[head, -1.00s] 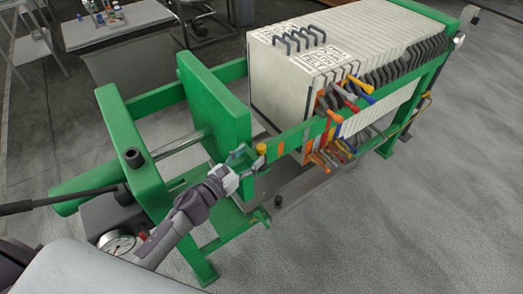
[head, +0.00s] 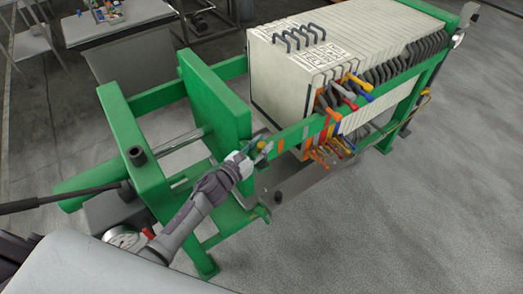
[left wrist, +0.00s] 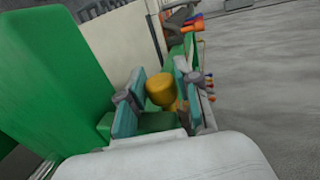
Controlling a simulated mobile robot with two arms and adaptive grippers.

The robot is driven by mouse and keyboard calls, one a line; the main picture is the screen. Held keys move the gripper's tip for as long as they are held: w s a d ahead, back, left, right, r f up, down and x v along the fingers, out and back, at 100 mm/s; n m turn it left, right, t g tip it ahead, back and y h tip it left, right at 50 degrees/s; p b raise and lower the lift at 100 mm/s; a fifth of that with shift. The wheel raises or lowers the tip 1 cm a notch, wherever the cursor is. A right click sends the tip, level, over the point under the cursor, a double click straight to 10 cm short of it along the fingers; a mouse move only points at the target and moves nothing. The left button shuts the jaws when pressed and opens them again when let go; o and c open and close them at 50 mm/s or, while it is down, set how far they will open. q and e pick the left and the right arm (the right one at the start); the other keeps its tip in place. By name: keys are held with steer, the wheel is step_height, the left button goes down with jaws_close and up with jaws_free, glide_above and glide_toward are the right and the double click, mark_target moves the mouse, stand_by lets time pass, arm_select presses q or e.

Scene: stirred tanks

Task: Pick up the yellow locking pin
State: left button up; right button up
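The yellow locking pin (left wrist: 159,90) stands upright, its rounded head between the two teal-padded fingers of my left gripper (left wrist: 157,95) in the left wrist view. The fingers are apart, one on each side of the pin, and a gap shows beside its lower part; whether either pad touches the head is hard to tell. In the head view my left gripper (head: 260,146) is at the near green side rail, and the pin (head: 268,147) is small and partly hidden by the fingers. My right gripper is not in view.
The green rail (head: 298,133) runs along the near side of the press. A tall green plate (head: 215,105) stands just left of the gripper. Pale filter plates (head: 315,75) with coloured valve handles (head: 350,92) are to the right. Open grey floor (head: 430,210) lies in front.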

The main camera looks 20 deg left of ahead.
arm_select(q)
jaws_close()
steer(key=shift+r, duration=0.15)
